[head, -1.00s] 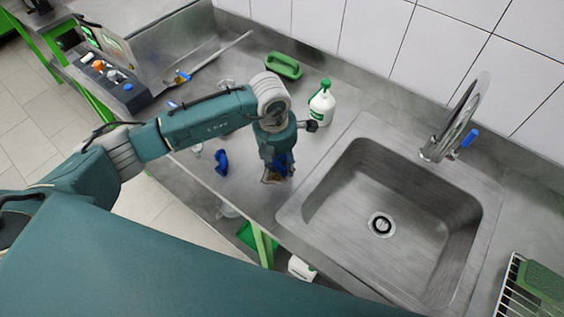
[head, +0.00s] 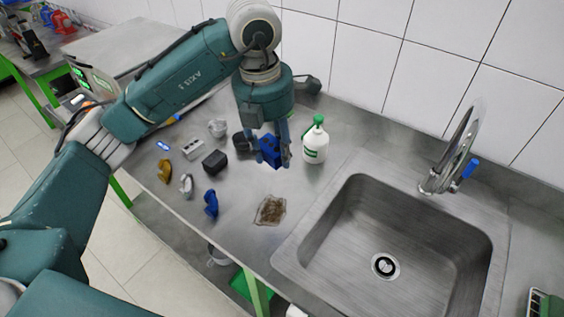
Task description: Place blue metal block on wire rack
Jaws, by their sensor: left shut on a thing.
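The blue metal block (head: 268,150) is between the fingers of my left gripper (head: 272,158), which is shut on it. The gripper points down and holds the block above the steel counter, to the left of the white spray bottle. Part of the block is hidden by the fingers. Only a corner of the wire rack (head: 533,306) shows at the bottom right edge, with a green item on it. My right gripper is not in view.
A sink (head: 340,262) with a tall faucet (head: 437,178) lies between block and rack. A white and green bottle (head: 315,146) stands close right of the gripper. A brown patch (head: 270,210), a blue piece (head: 211,203), a black block (head: 215,162) and several small parts lie on the counter.

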